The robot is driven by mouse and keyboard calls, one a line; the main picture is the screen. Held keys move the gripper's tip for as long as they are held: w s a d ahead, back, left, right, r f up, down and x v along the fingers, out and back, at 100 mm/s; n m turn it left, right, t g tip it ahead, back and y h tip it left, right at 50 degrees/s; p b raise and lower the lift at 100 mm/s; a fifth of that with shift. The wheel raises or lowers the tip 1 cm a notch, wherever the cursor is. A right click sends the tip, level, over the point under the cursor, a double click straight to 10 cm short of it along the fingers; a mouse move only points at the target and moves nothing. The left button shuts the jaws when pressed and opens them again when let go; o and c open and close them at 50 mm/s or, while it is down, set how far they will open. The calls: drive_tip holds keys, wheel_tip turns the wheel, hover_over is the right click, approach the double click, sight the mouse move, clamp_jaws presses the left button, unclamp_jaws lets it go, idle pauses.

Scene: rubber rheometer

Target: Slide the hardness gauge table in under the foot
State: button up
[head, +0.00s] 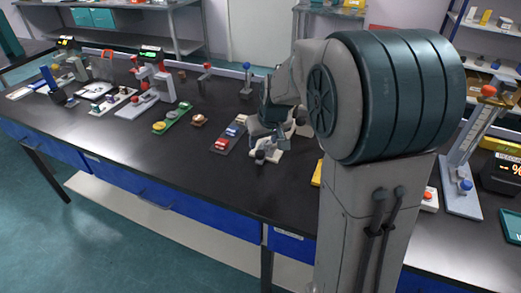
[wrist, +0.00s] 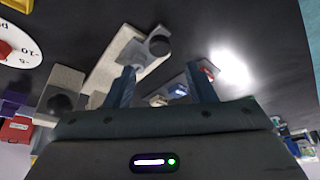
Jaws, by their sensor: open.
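My gripper (head: 268,140) hangs over a small pale stand (head: 272,155) near the middle of the bench in the head view. In the wrist view my gripper (wrist: 165,78) is open, with nothing held between its fingers. A long beige base (wrist: 105,68) with a dark grey round knob (wrist: 158,42) lies beyond the left finger. A beige block (wrist: 66,78) with a dark round part is beside it. A white dial (wrist: 14,46) shows at the left edge. I cannot tell for certain which part is the gauge table. The foot is not clearly visible.
A grey tray (head: 224,142) with red and blue pieces lies left of my gripper. A green strip (head: 172,118) and several instruments stand farther left. My arm hides part of the bench on the right. The front bench strip (head: 190,175) is clear.

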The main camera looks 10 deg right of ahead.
sight(260, 152)
drive_tip(key=x, duration=0.6)
drive_tip(key=shift+w+f, duration=0.15)
drive_tip(key=shift+f, duration=0.15)
